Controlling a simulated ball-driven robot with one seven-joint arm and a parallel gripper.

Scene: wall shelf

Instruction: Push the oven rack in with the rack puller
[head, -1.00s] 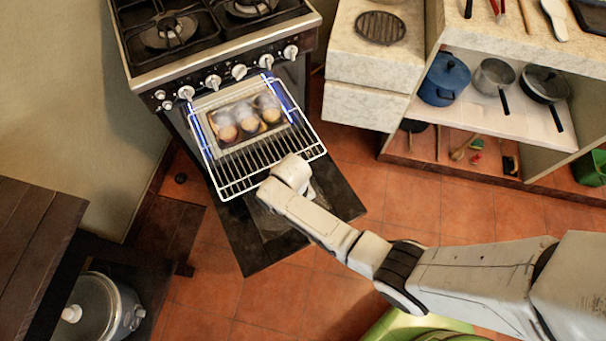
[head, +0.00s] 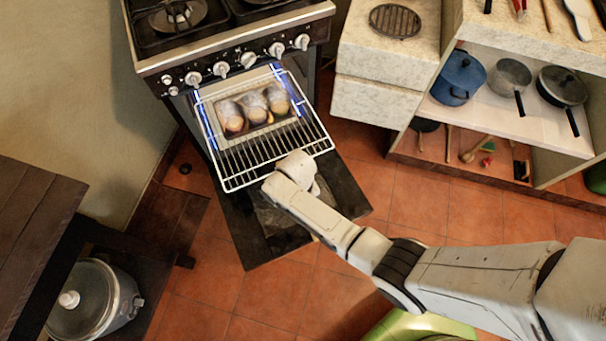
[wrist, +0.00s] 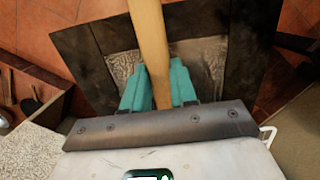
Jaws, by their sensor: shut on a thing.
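The wire oven rack (head: 258,150) is pulled partly out of the lit oven (head: 240,45), above the lowered dark door (head: 265,240). Several brown baked-looking items (head: 252,108) sit in a dish toward its back. My gripper (wrist: 158,88) has teal fingers shut on the wooden handle of the rack puller (wrist: 149,32), with the door behind it in the wrist view. In the head view, my wrist covers the gripper near the rack's front right corner. The puller's far end is out of the wrist view, so I cannot tell whether it touches the rack.
A stovetop with burners (head: 175,18) is above the oven. A dark wooden table (head: 35,225) and a lidded pot (head: 88,300) stand at left. A shelf unit (head: 445,115) with pots is at right. Tiled floor (head: 410,200) is open between oven and shelf.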

